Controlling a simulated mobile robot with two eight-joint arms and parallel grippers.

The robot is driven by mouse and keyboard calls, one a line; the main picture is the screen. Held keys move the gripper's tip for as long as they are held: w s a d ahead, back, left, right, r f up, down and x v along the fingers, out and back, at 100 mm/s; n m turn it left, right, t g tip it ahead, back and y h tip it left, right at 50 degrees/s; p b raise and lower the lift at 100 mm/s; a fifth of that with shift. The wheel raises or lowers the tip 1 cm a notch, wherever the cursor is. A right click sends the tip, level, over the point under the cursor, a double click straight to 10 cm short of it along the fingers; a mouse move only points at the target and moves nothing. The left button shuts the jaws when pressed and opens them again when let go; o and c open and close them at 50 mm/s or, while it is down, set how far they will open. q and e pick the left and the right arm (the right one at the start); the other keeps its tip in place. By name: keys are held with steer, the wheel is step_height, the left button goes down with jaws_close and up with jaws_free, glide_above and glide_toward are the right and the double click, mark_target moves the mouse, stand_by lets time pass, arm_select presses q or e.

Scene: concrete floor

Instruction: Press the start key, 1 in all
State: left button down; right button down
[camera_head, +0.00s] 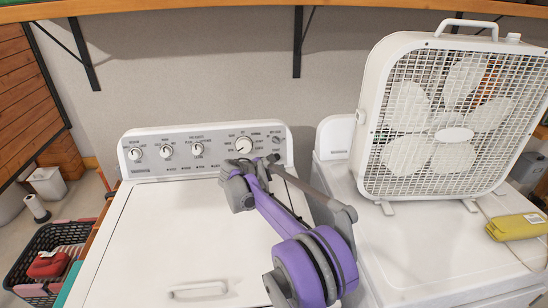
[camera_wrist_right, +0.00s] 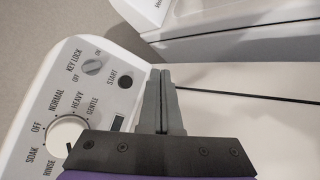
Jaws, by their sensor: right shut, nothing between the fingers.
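The start key is a small dark round button (camera_wrist_right: 125,81) beside the word START on the washer's control panel (camera_wrist_right: 50,100), in the right wrist view. My right gripper (camera_wrist_right: 161,76) is shut and empty. In that view its fingertips are just to the right of the start key, with a small gap in the picture; I cannot tell how far they are above the panel. In the head view the right gripper (camera_head: 268,160) is at the right end of the panel, and I cannot make out the start key clearly there. My left gripper is not in view.
The key lock knob (camera_wrist_right: 93,66) is next to the start key, and a large white dial (camera_wrist_right: 65,137) is nearby. A white box fan (camera_head: 450,120) and a yellow object (camera_head: 517,227) are on the neighbouring machine. A wooden shelf (camera_head: 200,9) runs above.

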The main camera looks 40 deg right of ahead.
mark_target(277, 157)
steer(key=shift+s+r, duration=0.1)
steer(key=shift+w+d+f+p, duration=0.3)
steer(key=shift+w+d+f, duration=0.25)
steer(key=shift+w, duration=0.7)
steer(key=shift+w+d+f+p, duration=0.4)
steer(key=shift+w+d, duration=0.4)
steer(key=shift+w, duration=0.4)
steer(key=shift+w+d+f+p, duration=0.25)
steer(key=shift+w+d+f, duration=0.3)
steer(key=shift+w, duration=0.7)
steer(key=shift+d+r, duration=0.1)
steer(key=shift+w+d, duration=0.1)
steer(key=shift+w, duration=0.05)
steer(key=shift+w+d, duration=0.1)
steer(key=shift+w, duration=0.15)
